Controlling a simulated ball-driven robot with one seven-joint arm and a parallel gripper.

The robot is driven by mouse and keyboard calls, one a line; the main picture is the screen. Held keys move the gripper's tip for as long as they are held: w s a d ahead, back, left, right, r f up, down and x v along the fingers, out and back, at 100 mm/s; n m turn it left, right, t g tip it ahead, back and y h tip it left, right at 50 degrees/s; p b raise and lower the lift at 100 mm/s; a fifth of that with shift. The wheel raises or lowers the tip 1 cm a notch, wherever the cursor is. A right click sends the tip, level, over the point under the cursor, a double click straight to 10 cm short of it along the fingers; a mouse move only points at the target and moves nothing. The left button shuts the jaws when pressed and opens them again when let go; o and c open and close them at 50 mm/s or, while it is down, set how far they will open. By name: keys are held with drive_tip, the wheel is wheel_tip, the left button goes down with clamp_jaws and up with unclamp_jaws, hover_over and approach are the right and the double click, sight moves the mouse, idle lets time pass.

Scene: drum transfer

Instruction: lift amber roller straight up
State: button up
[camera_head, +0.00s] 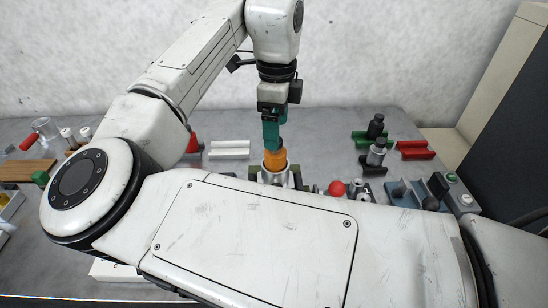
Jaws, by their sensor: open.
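The amber roller (274,159) stands upright near the middle of the table, with its lower end in a pale metal holder (277,178). A dark tip shows at its top. My gripper (272,143), with teal fingers, points straight down at the top of the roller. The fingers overlap the roller's top in this view; I cannot tell whether they touch it. My own white arm link hides the area in front of the holder.
A red ball (337,188) is right of the holder. Dark and metal rollers (376,152) stand on blocks further right, beside a red cradle (415,150). A white cradle (229,149) lies left. A wooden board (28,170) and a glass beaker (45,128) are far left.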

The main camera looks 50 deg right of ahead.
sight(275, 157)
drive_tip(key=shift+f+p, duration=0.55)
drive_tip(key=shift+f, duration=3.05)
drive_tip(key=c, duration=1.4)
drive_tip(key=shift+r, duration=0.2)
